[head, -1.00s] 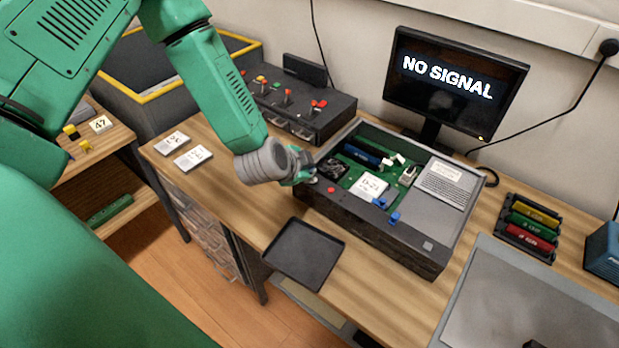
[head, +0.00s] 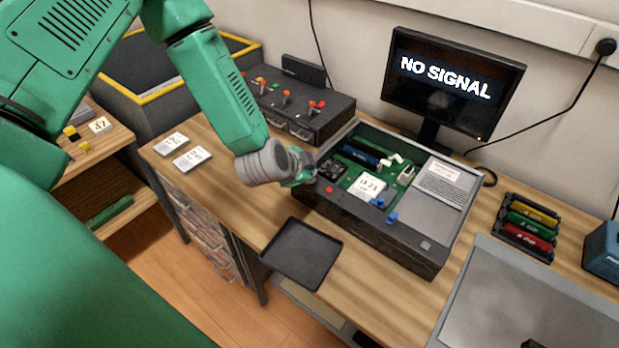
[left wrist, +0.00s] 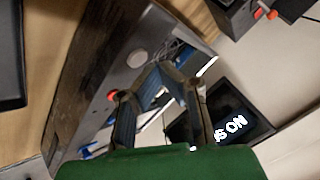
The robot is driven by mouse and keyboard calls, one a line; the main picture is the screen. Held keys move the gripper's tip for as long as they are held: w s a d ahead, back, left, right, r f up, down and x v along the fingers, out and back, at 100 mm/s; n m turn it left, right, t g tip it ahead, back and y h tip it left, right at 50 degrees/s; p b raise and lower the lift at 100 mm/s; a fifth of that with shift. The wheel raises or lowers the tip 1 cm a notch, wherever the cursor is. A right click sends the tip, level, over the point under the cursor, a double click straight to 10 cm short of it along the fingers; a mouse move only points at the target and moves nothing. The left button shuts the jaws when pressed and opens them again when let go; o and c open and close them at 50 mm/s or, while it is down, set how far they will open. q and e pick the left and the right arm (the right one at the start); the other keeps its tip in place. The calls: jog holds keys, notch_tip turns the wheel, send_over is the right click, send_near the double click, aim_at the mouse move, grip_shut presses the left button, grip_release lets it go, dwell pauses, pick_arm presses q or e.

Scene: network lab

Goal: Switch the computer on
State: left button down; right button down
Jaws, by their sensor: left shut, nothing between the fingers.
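The computer is an open dark case (head: 380,225) on the bench, with a green board inside. A red button (head: 329,190) sits on its front rim near the left corner; in the left wrist view a red button (left wrist: 113,95) and a round grey button (left wrist: 137,59) show on the case's rim. The monitor (head: 453,85) behind it reads "NO SIGNAL". My left gripper (head: 308,171) is at the case's left front corner; in the left wrist view its fingertips (left wrist: 160,68) are together, empty, close to the grey button. Contact cannot be told. My right gripper is not in view.
A black tray (head: 302,253) lies in front of the case. A switch box (head: 298,108) stands behind my left gripper. A rack of coloured modules (head: 527,228) is at the right. White cards (head: 191,159) lie at the left. Bench left of the tray is clear.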

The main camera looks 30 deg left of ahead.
pick_arm(q)
jog(key=shift+d+f, duration=0.1)
jog(key=shift+d, duration=0.7)
jog(key=shift+a+f, duration=0.2)
jog(key=shift+a, duration=0.3)
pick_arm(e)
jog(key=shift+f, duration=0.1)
